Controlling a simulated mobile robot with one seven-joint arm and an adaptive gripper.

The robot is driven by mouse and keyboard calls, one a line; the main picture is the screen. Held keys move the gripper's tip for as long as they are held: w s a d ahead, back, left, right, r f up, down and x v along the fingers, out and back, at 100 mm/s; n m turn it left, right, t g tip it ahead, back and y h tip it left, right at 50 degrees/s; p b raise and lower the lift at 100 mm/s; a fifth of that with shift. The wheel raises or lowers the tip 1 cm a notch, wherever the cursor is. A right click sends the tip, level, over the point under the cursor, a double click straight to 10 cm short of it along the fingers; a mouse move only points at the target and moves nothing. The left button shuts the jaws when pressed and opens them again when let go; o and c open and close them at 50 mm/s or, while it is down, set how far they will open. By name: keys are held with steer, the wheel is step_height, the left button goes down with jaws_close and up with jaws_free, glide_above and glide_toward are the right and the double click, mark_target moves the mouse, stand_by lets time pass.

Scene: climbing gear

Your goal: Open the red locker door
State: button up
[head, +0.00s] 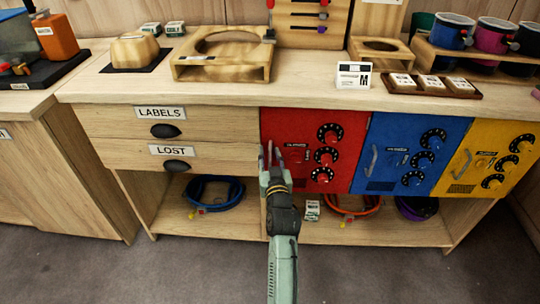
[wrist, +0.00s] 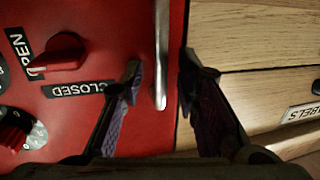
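The red locker door (head: 290,125) is shut, in line with the blue door beside it. It fills the left of the wrist view (wrist: 85,120). Its metal bar handle (wrist: 161,60) runs up and down in the wrist view. My gripper (head: 271,155) is at the door's left edge in the head view and hides most of the handle there. In the wrist view my gripper (wrist: 161,75) is open, with the handle between its two fingers. A gap shows on each side of the bar. A red latch knob (wrist: 58,55) sits between the OPEN and CLOSED labels; its setting is unclear.
Drawers marked LABELS (head: 162,113) and LOST (head: 170,151) adjoin the red door on the left. Blue (head: 377,135) and yellow (head: 470,150) doors stand on its right. A shelf below holds coiled ropes. The floor in front (head: 180,265) is clear.

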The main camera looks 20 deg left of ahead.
jaws_close()
stand_by(0.3)
stand_by(0.6)
